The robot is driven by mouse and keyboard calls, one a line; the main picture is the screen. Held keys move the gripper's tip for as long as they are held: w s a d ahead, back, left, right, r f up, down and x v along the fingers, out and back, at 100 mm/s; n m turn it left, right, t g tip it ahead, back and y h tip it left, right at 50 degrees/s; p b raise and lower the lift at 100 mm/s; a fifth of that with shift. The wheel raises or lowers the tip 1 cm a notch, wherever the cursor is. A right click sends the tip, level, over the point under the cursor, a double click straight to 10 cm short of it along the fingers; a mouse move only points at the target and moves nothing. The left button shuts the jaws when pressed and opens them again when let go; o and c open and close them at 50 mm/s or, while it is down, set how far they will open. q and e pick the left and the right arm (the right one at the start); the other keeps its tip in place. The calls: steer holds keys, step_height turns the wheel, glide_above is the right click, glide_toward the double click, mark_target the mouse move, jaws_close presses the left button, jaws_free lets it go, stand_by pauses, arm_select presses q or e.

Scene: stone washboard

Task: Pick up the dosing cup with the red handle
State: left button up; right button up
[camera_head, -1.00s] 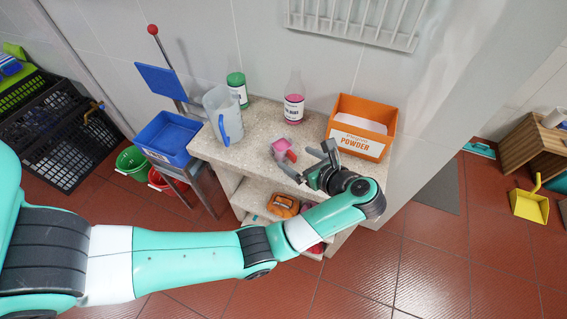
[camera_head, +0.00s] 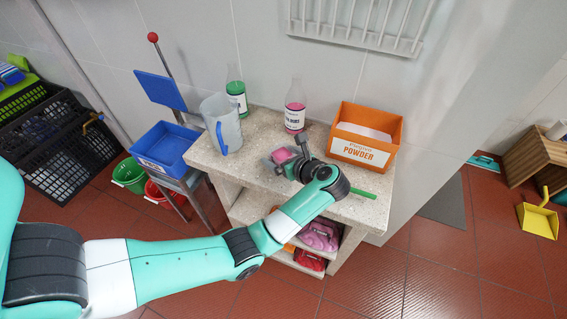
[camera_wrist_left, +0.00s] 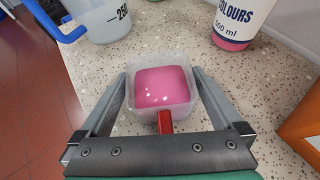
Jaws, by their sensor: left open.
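The dosing cup (camera_head: 281,155) is a small clear square cup with pink contents, standing on the speckled stone top. In the left wrist view the cup (camera_wrist_left: 163,88) sits between my fingers, its red handle (camera_wrist_left: 165,122) pointing back toward the gripper's palm. My left gripper (camera_head: 287,153) is open, with one finger on each side of the cup. In the wrist view, gaps show between the cup walls and the fingers (camera_wrist_left: 158,77). The handle is hidden by the gripper in the head view. My right gripper is not in view.
A measuring jug (camera_head: 222,122) with a blue handle stands left, a green-labelled bottle (camera_head: 237,98) behind it. A pink-based bottle (camera_head: 295,108) and orange powder box (camera_head: 366,137) stand behind the cup. A green stick-like item (camera_head: 362,193) lies right of my gripper.

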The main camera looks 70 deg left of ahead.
arm_select(q)
steer(key=shift+a+f, duration=0.1)
steer(key=shift+a, duration=0.1)
steer(key=c, duration=1.3)
